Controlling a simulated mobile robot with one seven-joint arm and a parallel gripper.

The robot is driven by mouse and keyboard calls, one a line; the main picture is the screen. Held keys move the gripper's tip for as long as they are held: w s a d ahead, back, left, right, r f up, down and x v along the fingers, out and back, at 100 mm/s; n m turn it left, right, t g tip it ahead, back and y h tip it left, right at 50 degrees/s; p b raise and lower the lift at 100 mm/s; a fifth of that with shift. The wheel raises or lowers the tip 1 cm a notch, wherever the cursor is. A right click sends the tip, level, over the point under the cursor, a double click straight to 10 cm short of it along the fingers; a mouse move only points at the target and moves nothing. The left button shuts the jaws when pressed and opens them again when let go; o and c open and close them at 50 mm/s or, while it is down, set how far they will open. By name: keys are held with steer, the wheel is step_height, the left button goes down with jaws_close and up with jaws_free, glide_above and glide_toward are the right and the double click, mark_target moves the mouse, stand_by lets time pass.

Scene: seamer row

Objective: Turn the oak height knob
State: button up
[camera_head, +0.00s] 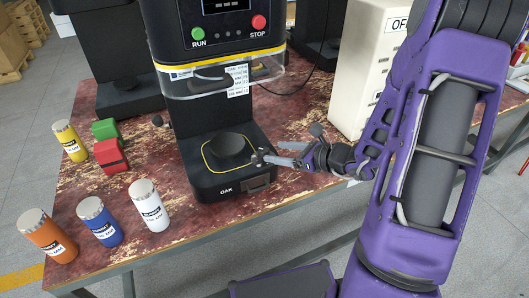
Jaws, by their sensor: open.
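The seamer marked OAK (194,118) stands on the worn red bench, with a round dark plate (230,146) on its base. A small dark knob (157,120) shows at the left side of its column; I cannot tell for sure that it is the height knob. My gripper (266,152) reaches in from the right, just above the right edge of the OAK base. Its grey fingers are apart and point left toward the plate. Nothing shows between them. I cannot tell whether a fingertip touches the machine.
Orange (48,236), blue (100,222) and white (150,206) cans stand at the front left. A yellow can (70,141) and green (105,129) and red (110,155) blocks stand behind. A clear guard (222,82) hangs above the plate. A beige cabinet (358,75) stands behind my arm.

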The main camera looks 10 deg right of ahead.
mark_target(266, 150)
steer(key=x, duration=0.5)
steer(key=shift+w+a+f+b, duration=0.15)
steer(key=shift+w+a+b, duration=0.1)
steer(key=shift+b, duration=0.05)
jaws_close()
